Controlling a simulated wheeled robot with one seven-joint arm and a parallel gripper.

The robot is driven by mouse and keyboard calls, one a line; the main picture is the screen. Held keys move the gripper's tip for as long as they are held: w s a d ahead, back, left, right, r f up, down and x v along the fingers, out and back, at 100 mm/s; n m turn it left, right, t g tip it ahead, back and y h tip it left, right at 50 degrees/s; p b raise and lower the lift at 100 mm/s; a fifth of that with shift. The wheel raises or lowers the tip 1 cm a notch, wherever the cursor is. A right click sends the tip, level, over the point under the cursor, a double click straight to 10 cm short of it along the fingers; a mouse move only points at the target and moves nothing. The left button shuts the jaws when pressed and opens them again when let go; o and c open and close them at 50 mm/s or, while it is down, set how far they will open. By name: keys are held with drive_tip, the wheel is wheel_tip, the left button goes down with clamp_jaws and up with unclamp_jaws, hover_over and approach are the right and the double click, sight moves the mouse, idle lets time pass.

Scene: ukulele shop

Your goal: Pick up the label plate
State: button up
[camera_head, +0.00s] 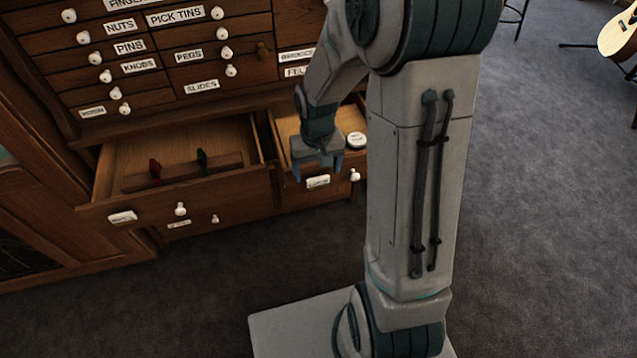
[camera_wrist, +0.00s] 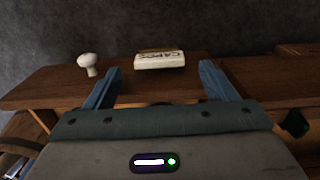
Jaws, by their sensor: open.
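The label plate (camera_head: 318,182) is a small white plate with dark lettering on the front of the open small right drawer (camera_head: 342,187). In the wrist view the label plate (camera_wrist: 160,61) lies ahead of my fingers, near the middle, with a brownish strip along its top. The lettering is upside down there and hard to read. My gripper (camera_head: 320,168) hangs over the drawer's front edge, just above the plate. In the wrist view my gripper (camera_wrist: 160,74) is open, with one blue finger on each side and nothing between them.
A white knob (camera_head: 355,175) sits right of the plate; it also shows in the wrist view (camera_wrist: 88,61). A round white tin (camera_head: 356,139) is in the drawer. The wider left drawer (camera_head: 245,196) is open too, holding a wooden rack (camera_head: 180,174) with red and green pieces.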

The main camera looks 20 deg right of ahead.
wheel_tip(320, 180, down, 2)
drive_tip(key=shift+r, duration=0.1)
drive_tip(key=c, duration=1.1)
drive_tip(key=shift+o, duration=0.2)
